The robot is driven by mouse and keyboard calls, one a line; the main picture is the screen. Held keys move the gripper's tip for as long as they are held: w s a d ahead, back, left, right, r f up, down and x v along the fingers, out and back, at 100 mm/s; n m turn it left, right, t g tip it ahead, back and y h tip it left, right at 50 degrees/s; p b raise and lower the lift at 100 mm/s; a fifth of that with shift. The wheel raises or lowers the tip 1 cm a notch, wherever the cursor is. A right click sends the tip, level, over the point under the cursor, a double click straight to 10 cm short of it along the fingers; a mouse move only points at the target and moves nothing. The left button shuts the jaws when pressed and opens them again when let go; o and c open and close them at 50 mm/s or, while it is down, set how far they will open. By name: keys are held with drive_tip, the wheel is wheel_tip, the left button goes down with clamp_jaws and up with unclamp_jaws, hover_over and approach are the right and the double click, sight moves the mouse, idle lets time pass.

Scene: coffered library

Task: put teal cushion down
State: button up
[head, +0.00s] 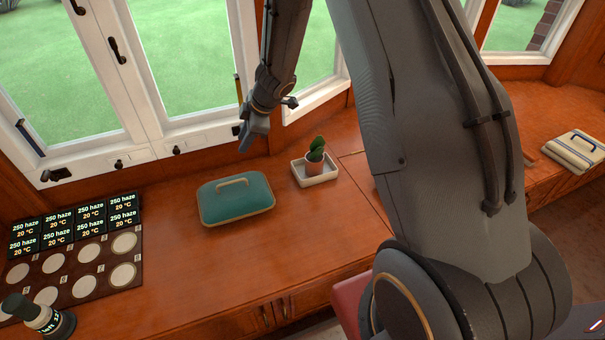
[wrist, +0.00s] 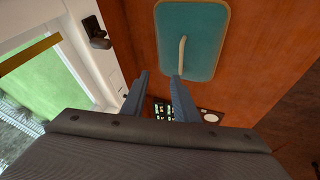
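The teal cushion (head: 236,206) lies flat on the wooden counter (head: 190,268) below the window. It has a tan edge and a pale handle on top. It also shows in the wrist view (wrist: 205,40), with its handle just beyond the right fingertip in the picture. My gripper (head: 250,140) is up beside the window, above and behind the cushion in the head view. In the wrist view my gripper's two fingers (wrist: 159,76) are apart with nothing held between them. The gripper appears clear of the cushion.
A potted plant (head: 316,160) stands in a white tray (head: 330,174) right of the cushion. A dark board with pale discs (head: 137,275) and label tiles (head: 90,216) lies left. A dark cylinder (head: 50,322) stands in front. A cream folded item (head: 575,150) lies far right.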

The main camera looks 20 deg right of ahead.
drive_tip(key=s+d+r+m+t+h, duration=0.2)
drive_tip(key=s+d+r+m+h, duration=0.3)
drive_tip(key=s+d+r+m, duration=0.4)
drive_tip(key=s+r+m+g+y, duration=0.1)
drive_tip(key=s+m+g, duration=0.4)
drive_tip(key=s, duration=1.8)
drive_tip(key=shift+s+a+r+m+g, duration=0.15)
drive_tip(key=shift+a+r+m+g, duration=0.2)
drive_tip(key=shift+m, duration=0.75)
